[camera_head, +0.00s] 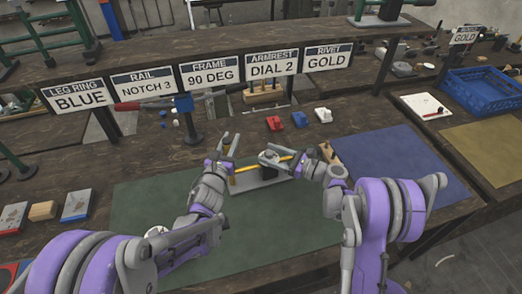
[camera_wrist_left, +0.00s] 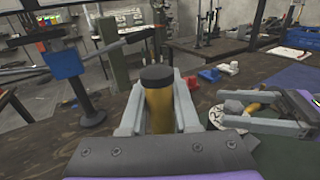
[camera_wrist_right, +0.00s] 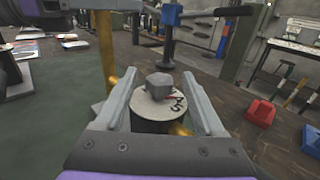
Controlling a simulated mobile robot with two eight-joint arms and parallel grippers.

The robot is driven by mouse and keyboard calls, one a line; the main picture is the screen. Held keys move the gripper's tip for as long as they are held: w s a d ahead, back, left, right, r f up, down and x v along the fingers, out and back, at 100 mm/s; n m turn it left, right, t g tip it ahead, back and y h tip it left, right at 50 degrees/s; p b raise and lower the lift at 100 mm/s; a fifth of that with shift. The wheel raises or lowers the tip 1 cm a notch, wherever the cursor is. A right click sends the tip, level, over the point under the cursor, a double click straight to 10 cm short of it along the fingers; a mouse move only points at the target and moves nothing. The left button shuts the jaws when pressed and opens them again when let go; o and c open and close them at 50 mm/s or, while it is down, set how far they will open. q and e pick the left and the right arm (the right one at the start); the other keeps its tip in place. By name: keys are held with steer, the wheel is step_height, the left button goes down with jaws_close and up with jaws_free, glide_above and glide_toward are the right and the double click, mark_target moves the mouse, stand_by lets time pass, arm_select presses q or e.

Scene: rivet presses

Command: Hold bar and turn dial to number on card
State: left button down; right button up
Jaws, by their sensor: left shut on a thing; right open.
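The card (camera_head: 272,63) reads "ARMREST DIAL 2". On the green mat stands a fixture with a grey base plate (camera_head: 262,184). My left gripper (camera_wrist_left: 158,98) is shut on its upright yellow bar (camera_wrist_left: 159,108), which has a black cap. The white round dial (camera_wrist_right: 158,103) with a grey knob (camera_wrist_right: 160,84) sits beside the bar. In the left wrist view the dial (camera_wrist_left: 231,116) is partly hidden.
Other cards stand along the shelf edge, such as "FRAME 90 DEG" (camera_head: 210,74) and "RIVET GOLD" (camera_head: 327,58). Red (camera_head: 274,123) and white (camera_head: 323,115) parts lie behind the fixture. A blue mat (camera_head: 400,165) to the right is mostly clear. A blue crate (camera_head: 485,92) stands further right.

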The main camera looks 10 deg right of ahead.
steer(key=shift+x, duration=1.9)
jaws_close()
